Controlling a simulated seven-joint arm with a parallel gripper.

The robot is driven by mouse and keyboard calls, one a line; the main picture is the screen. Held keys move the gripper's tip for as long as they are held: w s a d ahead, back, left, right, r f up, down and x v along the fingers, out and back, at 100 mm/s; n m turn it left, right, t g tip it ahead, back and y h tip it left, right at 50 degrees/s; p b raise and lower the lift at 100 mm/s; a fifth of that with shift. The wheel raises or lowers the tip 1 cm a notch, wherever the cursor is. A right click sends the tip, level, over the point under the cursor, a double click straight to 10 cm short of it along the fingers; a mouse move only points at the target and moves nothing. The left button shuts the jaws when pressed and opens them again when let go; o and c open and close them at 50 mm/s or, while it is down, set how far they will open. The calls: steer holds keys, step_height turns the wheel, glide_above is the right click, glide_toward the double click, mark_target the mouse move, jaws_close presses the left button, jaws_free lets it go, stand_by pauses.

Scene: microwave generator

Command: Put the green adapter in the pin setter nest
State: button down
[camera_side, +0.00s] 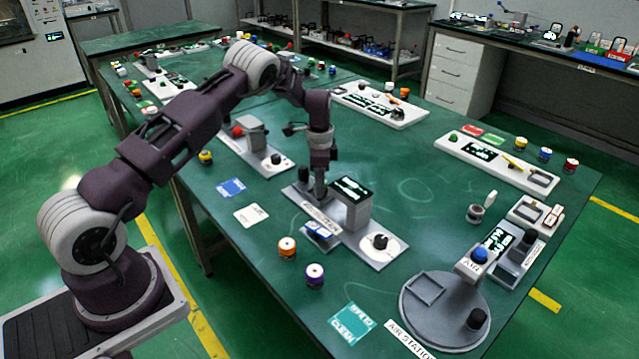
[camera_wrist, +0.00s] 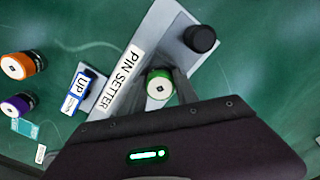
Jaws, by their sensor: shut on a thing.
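The green adapter (camera_wrist: 159,86) has a white top with a small dark mark. It sits between the fingers of my gripper (camera_wrist: 165,92) in the wrist view, and the gripper is shut on it. In the side view my gripper (camera_side: 319,193) points down over the left part of the pin setter (camera_side: 370,245), close to its plate and beside the grey box with a lit screen. The pin setter's label also shows in the wrist view (camera_wrist: 122,80). The adapter is not clear in the side view, and the nest is hidden, so I cannot tell whether they touch.
An orange-topped adapter (camera_side: 287,247) and a purple one (camera_side: 315,275) stand in front of the pin setter. The air station (camera_side: 445,310) is at front right.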

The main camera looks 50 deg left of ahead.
steer(key=shift+s+f, duration=0.15)
steer(key=shift+f, duration=0.4)
steer(key=c, duration=0.9)
jaws_free()
steer(key=shift+o, duration=0.2)
steer(key=shift+f, duration=0.1)
steer(key=shift+s, duration=0.1)
steer(key=r, duration=0.8)
steer(key=shift+w+r, duration=0.25)
steer(key=shift+w, duration=0.15)
steer(key=s+d+r+n+t, duration=0.15)
steer(key=s+d+r, duration=0.35)
steer(key=r, duration=0.5)
steer(key=s+d+r+n+t, duration=0.1)
steer(key=s+d+r+n, duration=0.3)
steer(key=r, duration=0.7)
steer(key=s+d+r+t, duration=0.1)
steer(key=s+d+r, duration=0.2)
steer(key=s, duration=0.3)
steer(key=s+d+r+t, duration=0.1)
steer(key=s+d+r, duration=0.1)
steer(key=s+d, duration=0.35)
steer(key=s+d+f+n+t, duration=0.1)
steer(key=s+f+n, duration=0.1)
steer(key=s, duration=1.4)
steer(key=shift+f+n, duration=0.35)
steer(key=shift+f, duration=0.2)
